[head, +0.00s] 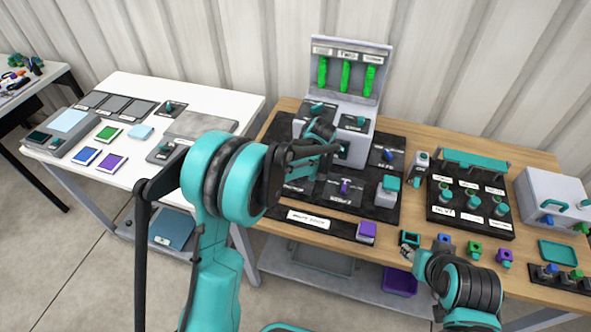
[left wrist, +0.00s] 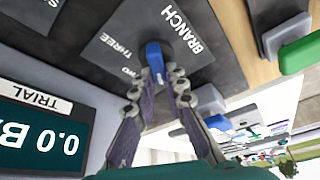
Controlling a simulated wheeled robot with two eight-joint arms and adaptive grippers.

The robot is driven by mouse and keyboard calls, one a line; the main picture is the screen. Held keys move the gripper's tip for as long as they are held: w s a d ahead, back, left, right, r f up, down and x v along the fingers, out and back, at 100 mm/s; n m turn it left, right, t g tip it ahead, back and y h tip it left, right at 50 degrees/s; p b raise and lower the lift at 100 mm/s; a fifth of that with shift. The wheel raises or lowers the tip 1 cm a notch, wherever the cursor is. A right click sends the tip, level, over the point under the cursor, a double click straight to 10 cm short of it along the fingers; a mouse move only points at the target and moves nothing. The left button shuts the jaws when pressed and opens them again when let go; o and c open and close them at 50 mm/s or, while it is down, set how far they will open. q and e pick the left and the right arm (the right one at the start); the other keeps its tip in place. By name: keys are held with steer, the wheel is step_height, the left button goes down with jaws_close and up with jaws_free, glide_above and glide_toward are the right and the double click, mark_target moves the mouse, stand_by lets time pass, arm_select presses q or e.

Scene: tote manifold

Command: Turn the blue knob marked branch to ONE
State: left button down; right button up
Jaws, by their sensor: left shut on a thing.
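The blue knob (left wrist: 154,60) marked BRANCH stands on a dark grey plate (left wrist: 110,45) in the left wrist view. The words TWO and THREE show beside it; the word ONE is not in sight, and I cannot tell which word the knob points at. My left gripper (left wrist: 160,80) is shut on the blue knob, one finger on each side. In the head view my left arm and gripper cover this knob. My right gripper (head: 415,255) is low at the table's front edge, apart from the knob; its fingers are too small to judge.
A grey housing with three green gauges (head: 346,75) stands behind the manifold board. A purple knob (head: 345,187) is on the board. A black rack of teal-topped parts (head: 470,205) and a white case (head: 555,195) are to the right. A white table (head: 205,90) is at left.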

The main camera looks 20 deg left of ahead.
arm_select(q)
steer(key=c, duration=1.5)
jaws_free()
steer(key=shift+c, duration=0.2)
steer(key=v, duration=1.2)
steer(key=shift+a, duration=0.1)
